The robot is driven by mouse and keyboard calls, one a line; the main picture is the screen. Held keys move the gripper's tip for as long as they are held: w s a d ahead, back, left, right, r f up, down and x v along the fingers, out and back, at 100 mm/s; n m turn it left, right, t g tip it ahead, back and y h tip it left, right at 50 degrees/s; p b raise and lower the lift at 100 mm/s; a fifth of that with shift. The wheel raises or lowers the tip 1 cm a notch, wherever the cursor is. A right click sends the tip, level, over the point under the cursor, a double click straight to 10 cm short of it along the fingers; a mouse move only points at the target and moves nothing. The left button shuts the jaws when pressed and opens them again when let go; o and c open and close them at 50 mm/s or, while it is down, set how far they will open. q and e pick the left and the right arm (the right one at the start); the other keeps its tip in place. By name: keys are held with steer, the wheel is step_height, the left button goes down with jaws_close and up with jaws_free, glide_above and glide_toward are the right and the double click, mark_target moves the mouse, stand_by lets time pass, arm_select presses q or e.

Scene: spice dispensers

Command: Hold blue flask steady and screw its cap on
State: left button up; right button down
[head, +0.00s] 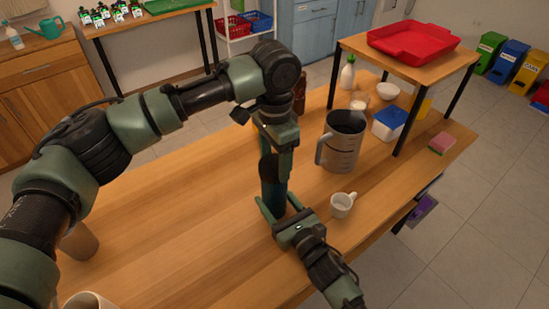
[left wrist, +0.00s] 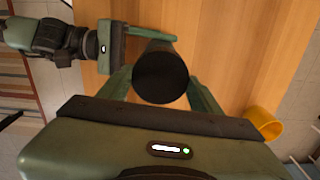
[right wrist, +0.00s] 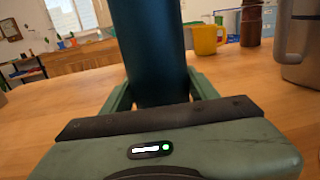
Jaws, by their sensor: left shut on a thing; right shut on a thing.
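The dark blue flask (head: 273,193) stands upright on the wooden table; it fills the middle of the right wrist view (right wrist: 150,50). My right gripper (head: 283,212) is shut around its lower body, one finger on each side. My left gripper (head: 277,162) points down from above at the flask's top. In the left wrist view, a round black cap (left wrist: 161,78) lies between its fingers, which are shut on it. The cap is in line with the flask. The seam between cap and flask is hidden, so I cannot tell how tightly it sits.
A grey measuring jug (head: 342,145) and a white mug (head: 342,204) stand to the right of the flask. A blue-lidded container (head: 388,124) and a sponge (head: 442,143) are farther right, near a raised shelf with a red tray (head: 413,42).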

arm_select(q)
steer(key=m, duration=0.8)
steer(key=shift+m, duration=0.4)
steer(key=m, duration=1)
steer(key=shift+m, duration=0.3)
steer(key=m, duration=1.2)
steer(key=shift+a, duration=0.1)
arm_select(e)
steer(key=shift+f, duration=0.1)
arm_select(q)
steer(key=o, duration=1.4)
steer(key=shift+s, duration=0.1)
